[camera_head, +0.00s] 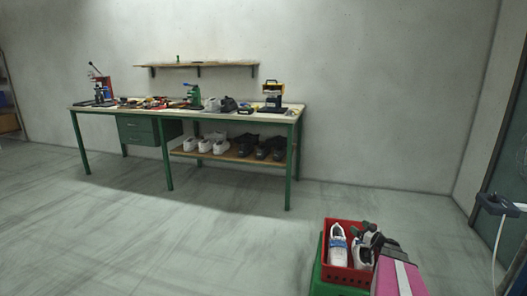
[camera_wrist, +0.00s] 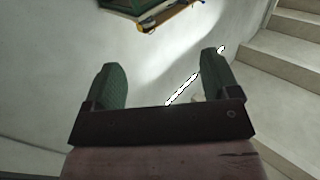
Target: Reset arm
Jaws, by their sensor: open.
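My gripper (camera_wrist: 162,85) shows in the wrist view with its two green-padded fingers spread wide apart. It is open and nothing sits between the fingers. A pale wall or floor surface lies beyond it, with a black-and-white striped strip (camera_wrist: 184,88) seen through the gap. The fingers do not show in the head view. A pink part with a white stripe (camera_head: 400,278) juts in at the bottom right of the head view, close beside a red crate (camera_head: 342,276).
The red crate holds several shoes (camera_head: 339,246) and stands on something green. A green-legged workbench (camera_head: 287,165) with tools and a lower shelf of shoes stands against the far wall. A wall shelf (camera_head: 200,65) hangs above it. The floor (camera_head: 130,230) at left and centre is clear.

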